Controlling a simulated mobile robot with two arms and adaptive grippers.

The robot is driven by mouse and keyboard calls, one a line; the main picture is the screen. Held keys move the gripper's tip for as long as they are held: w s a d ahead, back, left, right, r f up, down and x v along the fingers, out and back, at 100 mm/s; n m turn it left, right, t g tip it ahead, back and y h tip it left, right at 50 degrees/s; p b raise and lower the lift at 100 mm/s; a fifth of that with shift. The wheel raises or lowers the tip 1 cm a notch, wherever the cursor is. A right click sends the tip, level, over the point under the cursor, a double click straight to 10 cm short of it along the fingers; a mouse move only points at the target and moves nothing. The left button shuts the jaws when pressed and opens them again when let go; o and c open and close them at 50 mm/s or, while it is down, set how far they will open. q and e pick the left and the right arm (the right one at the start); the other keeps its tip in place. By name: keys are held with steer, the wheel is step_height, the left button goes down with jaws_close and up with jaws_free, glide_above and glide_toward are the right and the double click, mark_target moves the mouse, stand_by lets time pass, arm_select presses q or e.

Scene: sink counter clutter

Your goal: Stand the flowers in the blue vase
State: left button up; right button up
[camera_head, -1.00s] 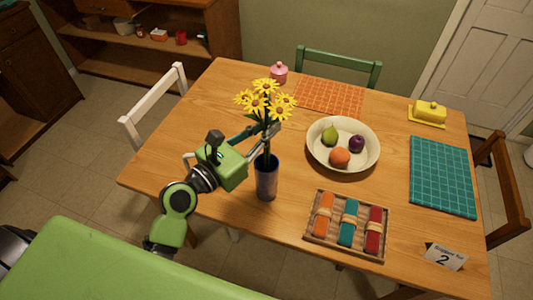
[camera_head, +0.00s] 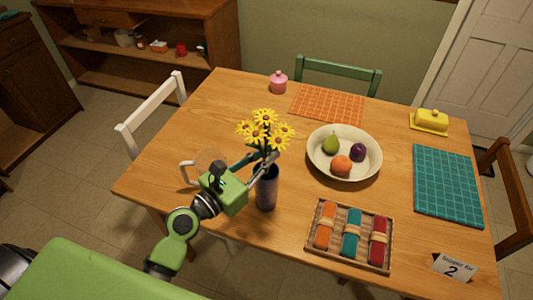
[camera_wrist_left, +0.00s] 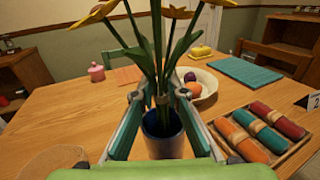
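Yellow flowers (camera_head: 265,128) with green stems and leaves stand upright, their stems reaching into the mouth of the dark blue vase (camera_head: 266,192) near the table's front edge. My left gripper (camera_head: 264,160) is just above the vase rim, its fingers closed in around the stems. In the left wrist view the stems (camera_wrist_left: 158,70) pass between the fingertips (camera_wrist_left: 159,97) and down into the vase (camera_wrist_left: 164,142) below. The lower stem ends are hidden inside the vase. My right gripper is not in view.
A clear vessel with a white handle (camera_head: 187,173) stands close beside my left gripper. Right of the vase are a fruit bowl (camera_head: 316,168) and a wooden tray (camera_head: 347,261) of rolled cloths. A pink jar (camera_head: 279,84) stands at the back.

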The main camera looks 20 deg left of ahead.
arm_select(q)
steer(key=shift+o, duration=1.3)
steer(key=shift+r, duration=0.1)
steer(key=shift+s, duration=0.15)
steer(key=b+v, duration=0.4)
steer(key=v, duration=0.7)
steer(key=shift+s+a, duration=0.25)
steer(key=shift+s, duration=0.05)
